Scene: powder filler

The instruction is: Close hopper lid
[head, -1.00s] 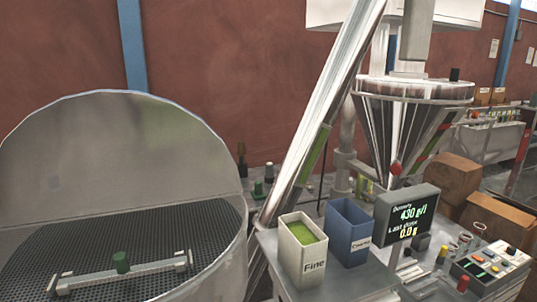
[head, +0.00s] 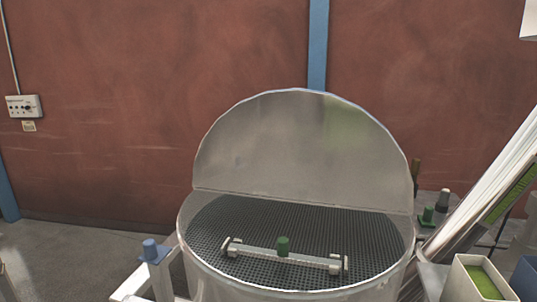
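The hopper lid (head: 305,150) is a grey metal half-disc. It stands raised at the back of the round hopper (head: 210,277), hinged along a straight line across the middle. The hopper's open front half shows a dark mesh grate (head: 330,230). Neither of my grippers is in view.
At right are a slanted metal tube (head: 490,190), a white bin of green powder (head: 482,279) and a blue bin (head: 525,275). Floor (head: 80,260) at left is clear.

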